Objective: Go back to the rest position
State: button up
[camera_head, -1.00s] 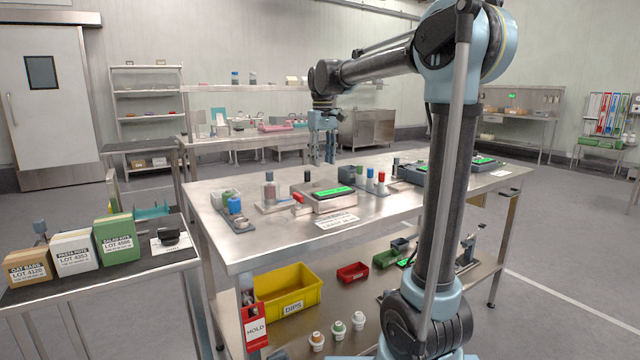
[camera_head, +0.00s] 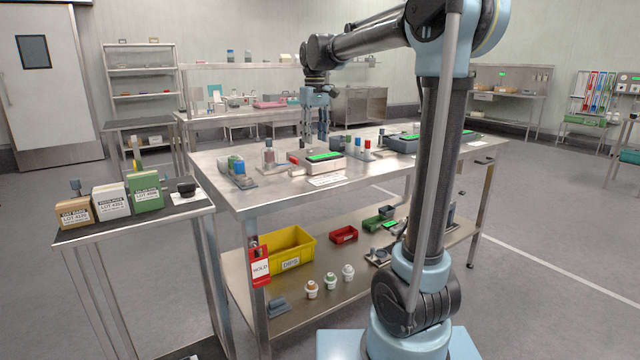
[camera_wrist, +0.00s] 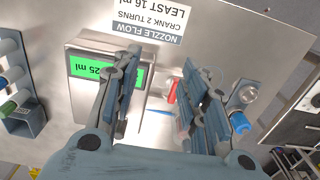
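My gripper (camera_head: 315,118) hangs down from my arm above the far side of the steel worktable (camera_head: 262,195). In the wrist view my gripper (camera_wrist: 166,72) has its two fingers well apart, with no object held between them. Below the fingers are the tabletop, a metal box with a green "25 ml" display (camera_wrist: 108,73) and a small red part (camera_wrist: 172,92). The fingers hide part of the box.
A side stand (camera_head: 125,222) at left holds labelled boxes. A yellow bin (camera_head: 285,247), small red and green bins and several white-capped jars are on the lower shelf. A red HOLD tag (camera_head: 260,268) hangs at the table's front corner. The floor at right (camera_head: 560,235) is clear.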

jog(key=s+d+f+m+t, duration=0.1)
jog(key=s+d+f+m, duration=0.1)
jog(key=s+d+f, duration=0.85)
jog(key=s+d+f+m+t, duration=0.1)
jog(key=s+d+f+m, duration=0.2)
jog(key=s+d+f, duration=0.7)
jog(key=s+f+m, duration=0.1)
jog(key=s+f, duration=0.6)
jog(key=s, duration=0.4)
jog(key=shift+s+d, duration=0.2)
